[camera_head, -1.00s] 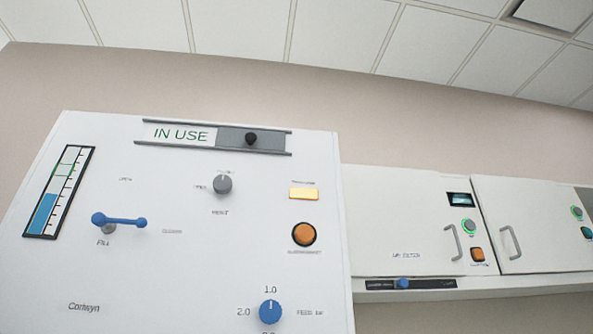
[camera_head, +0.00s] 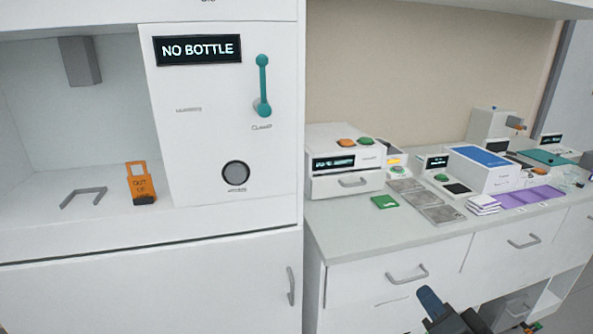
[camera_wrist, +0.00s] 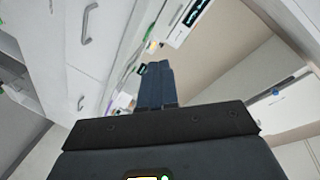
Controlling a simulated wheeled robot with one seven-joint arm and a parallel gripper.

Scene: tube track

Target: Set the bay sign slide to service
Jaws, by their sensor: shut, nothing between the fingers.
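The bay sign slide is not in the current head view, which has turned down to the bay and the bench. My gripper (camera_head: 437,303) shows at the bottom of the head view, low in front of the bench drawers. In the wrist view my gripper (camera_wrist: 156,85) has its dark blue fingers together, with nothing between them. It is apart from the cabinet and the bench.
A white cabinet has a NO BOTTLE display (camera_head: 198,50), a teal clamp lever (camera_head: 263,88) and a round button (camera_head: 235,174). An orange tag (camera_head: 141,184) stands in its open bay. The bench (camera_head: 345,243) at right carries several devices and trays.

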